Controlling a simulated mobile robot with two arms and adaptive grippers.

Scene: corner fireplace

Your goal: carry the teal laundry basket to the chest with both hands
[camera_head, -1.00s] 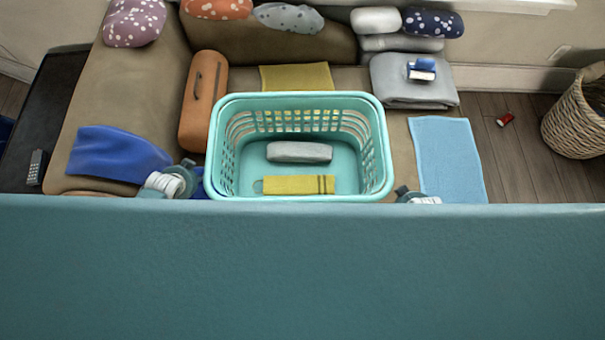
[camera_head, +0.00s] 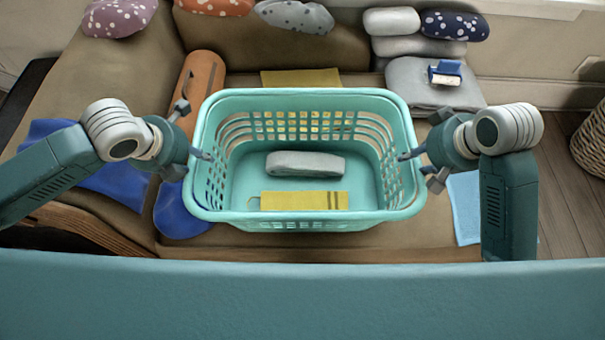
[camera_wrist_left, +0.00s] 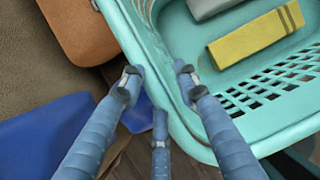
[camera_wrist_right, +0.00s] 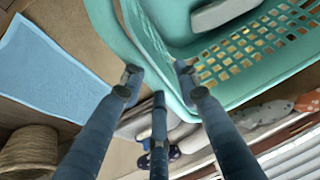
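The teal laundry basket (camera_head: 300,216) is in the middle of the head view, upright above the brown sofa. A grey folded item (camera_head: 305,164) and a yellow cloth with dark stripes (camera_head: 300,200) lie inside it. My left gripper (camera_head: 205,156) is at its left rim, and the left wrist view shows the fingers (camera_wrist_left: 157,80) on either side of the rim. My right gripper (camera_head: 408,156) is at the right rim, its fingers (camera_wrist_right: 160,78) also straddling the rim in the right wrist view. Both appear shut on it. I cannot make out the chest.
An orange bolster (camera_head: 203,82) and blue cloths (camera_head: 120,185) lie left of the basket. Grey folded blankets (camera_head: 425,88) and pillows (camera_head: 392,20) are behind right. A light blue towel (camera_head: 463,205) lies at right. A wicker basket (camera_head: 592,140) stands on the floor at far right.

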